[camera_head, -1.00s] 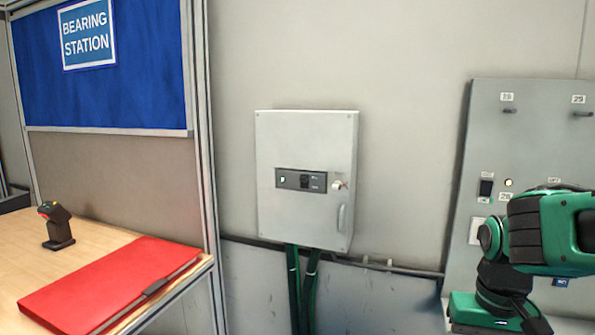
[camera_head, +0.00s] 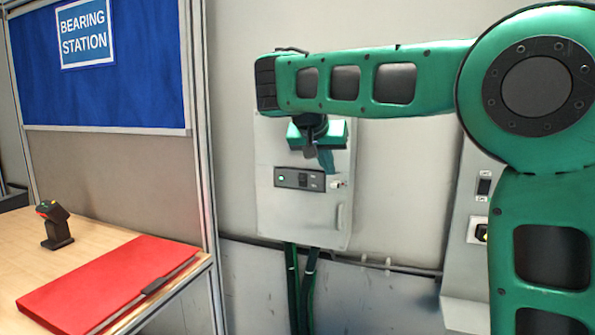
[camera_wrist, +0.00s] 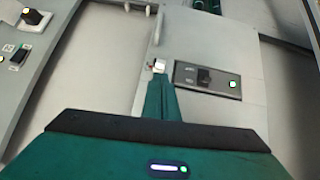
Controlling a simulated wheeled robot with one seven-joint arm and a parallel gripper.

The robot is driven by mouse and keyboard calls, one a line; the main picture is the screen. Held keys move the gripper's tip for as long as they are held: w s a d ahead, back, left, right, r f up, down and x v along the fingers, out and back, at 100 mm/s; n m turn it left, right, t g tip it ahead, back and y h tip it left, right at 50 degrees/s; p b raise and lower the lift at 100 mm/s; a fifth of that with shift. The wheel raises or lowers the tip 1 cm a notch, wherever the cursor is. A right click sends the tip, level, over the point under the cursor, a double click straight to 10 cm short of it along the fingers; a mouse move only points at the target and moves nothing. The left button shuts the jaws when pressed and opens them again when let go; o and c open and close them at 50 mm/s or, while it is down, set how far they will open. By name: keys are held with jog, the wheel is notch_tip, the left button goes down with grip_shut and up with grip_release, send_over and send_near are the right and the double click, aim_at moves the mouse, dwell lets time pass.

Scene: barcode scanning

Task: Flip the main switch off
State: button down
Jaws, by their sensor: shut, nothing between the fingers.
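A light grey wall cabinet (camera_head: 335,225) carries a dark panel with a black rocker switch (camera_head: 304,180), which I take to be the main switch. A lit green light (camera_head: 282,178) is left of it. Its small labels are unreadable, and I cannot tell which way it is set. In the wrist view the switch (camera_wrist: 204,77) and green light (camera_wrist: 233,84) show right of my fingers. My gripper (camera_head: 326,165) is shut and empty, in front of the cabinet, just above and right of the switch. In the wrist view my gripper (camera_wrist: 161,88) points toward the cabinet; contact cannot be told.
A lock or latch (camera_head: 337,184) sticks out right of the switch panel, with a handle (camera_head: 341,217) below. Another grey panel (camera_head: 465,270) at right has its own black switch (camera_head: 484,186). A table (camera_head: 90,240) with a red folder (camera_head: 105,285) and a scanner (camera_head: 55,225) stands left.

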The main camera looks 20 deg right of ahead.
jog(key=t, duration=0.2)
send_near(302, 178)
notch_tip(302, 178, up, 4)
jog(key=a, duration=0.1)
jog(key=shift+a+f, duration=0.1)
jog(key=shift+f, duration=0.1)
jog(key=x, duration=1)
jog(key=shift+s+d, duration=0.15)
jog(key=shift+d, duration=0.05)
